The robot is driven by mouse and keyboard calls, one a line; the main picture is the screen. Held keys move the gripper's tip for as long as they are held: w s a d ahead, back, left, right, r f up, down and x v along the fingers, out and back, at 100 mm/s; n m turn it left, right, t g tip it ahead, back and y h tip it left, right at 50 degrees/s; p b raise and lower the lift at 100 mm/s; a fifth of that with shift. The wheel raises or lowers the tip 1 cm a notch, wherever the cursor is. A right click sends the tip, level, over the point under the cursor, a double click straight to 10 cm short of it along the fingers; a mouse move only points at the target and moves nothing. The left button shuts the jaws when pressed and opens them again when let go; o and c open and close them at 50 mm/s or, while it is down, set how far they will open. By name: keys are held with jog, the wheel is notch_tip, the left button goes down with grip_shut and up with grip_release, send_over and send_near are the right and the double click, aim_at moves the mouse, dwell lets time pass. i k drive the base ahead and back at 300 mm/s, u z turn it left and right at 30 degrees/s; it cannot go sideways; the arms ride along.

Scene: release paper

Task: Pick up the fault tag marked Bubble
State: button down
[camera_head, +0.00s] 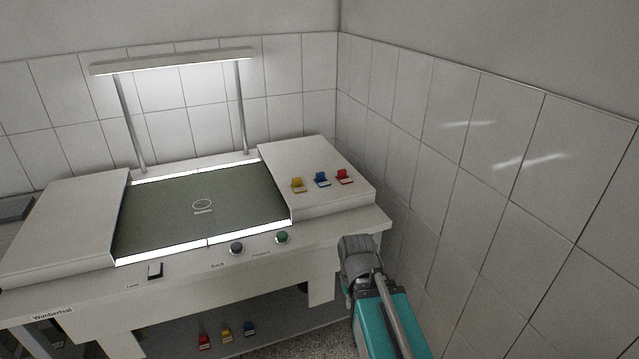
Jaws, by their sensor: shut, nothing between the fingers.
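Three small fault tags stand in a row on the white raised block right of the inspection surface: a yellow tag (297,184), a blue tag (321,179) and a red tag (344,176). Three more sit low under the table: a red tag (204,341), a yellow tag (227,334) and a blue tag (249,328). Any writing on the tags is too small to read, so I cannot tell which is marked Bubble. No gripper fingers can be made out.
The grey-green inspection surface (160,215) has an outlined oval with a small word under it. A lamp bar (175,60) on two posts stands behind. A dark button (236,249), green button (282,237) and lamp switch (155,270) line the front. Tiled walls close the back and right.

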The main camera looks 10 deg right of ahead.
aim_at(343, 178)
jog(key=i, duration=0.9)
jog(key=z, duration=0.05)
